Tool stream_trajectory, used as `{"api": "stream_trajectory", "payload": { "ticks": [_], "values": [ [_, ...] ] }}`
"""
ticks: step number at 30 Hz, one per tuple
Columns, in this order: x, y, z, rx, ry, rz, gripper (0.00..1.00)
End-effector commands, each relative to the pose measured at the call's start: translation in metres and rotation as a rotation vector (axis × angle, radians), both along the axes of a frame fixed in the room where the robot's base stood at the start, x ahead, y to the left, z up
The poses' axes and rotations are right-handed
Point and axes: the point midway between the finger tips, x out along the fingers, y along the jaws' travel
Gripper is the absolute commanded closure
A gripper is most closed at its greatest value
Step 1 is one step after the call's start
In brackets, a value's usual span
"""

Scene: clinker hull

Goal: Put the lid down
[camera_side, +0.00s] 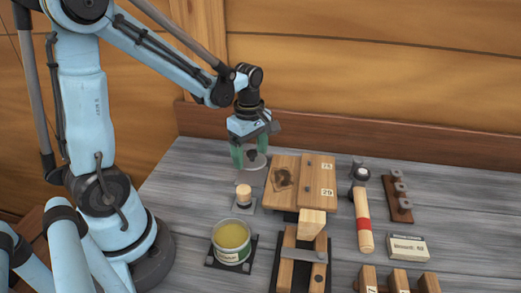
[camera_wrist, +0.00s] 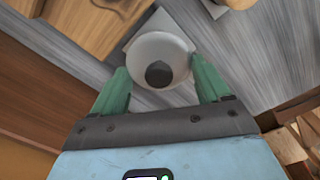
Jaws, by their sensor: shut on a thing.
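The lid (camera_side: 256,165) is a pale grey disc with a dark knob, below my gripper (camera_side: 251,156) in the side view. In the wrist view the lid (camera_wrist: 150,46) lies between the green fingers of my gripper (camera_wrist: 160,75), with its dark knob facing the camera. My gripper is shut on the lid, with one finger at each side of its rim. A pale square plate (camera_wrist: 151,19) shows partly behind the lid in the wrist view. I cannot tell whether the lid touches it. An open tin (camera_side: 232,256) with yellow contents stands nearer the front in the side view.
A small cream-topped pot (camera_side: 244,191) stands between lid and tin. Wooden blocks (camera_side: 318,184) stand close to the right of my gripper. Bare bench (camera_side: 195,190) lies to the left.

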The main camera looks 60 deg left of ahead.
Motion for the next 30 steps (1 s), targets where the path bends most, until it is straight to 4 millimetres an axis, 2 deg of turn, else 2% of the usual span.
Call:
{"api": "stream_trajectory", "payload": {
  "ticks": [12, 26, 27, 30],
  "values": [
    [0.001, 0.001, -0.038, -0.001, 0.001, 0.000, 0.53],
    [0.001, 0.001, -0.044, -0.001, 0.001, 0.000, 0.53],
    [0.001, 0.001, -0.044, -0.001, 0.001, 0.000, 0.19],
    [0.001, 0.001, -0.044, -0.001, 0.001, 0.000, 0.04]
  ]
}}
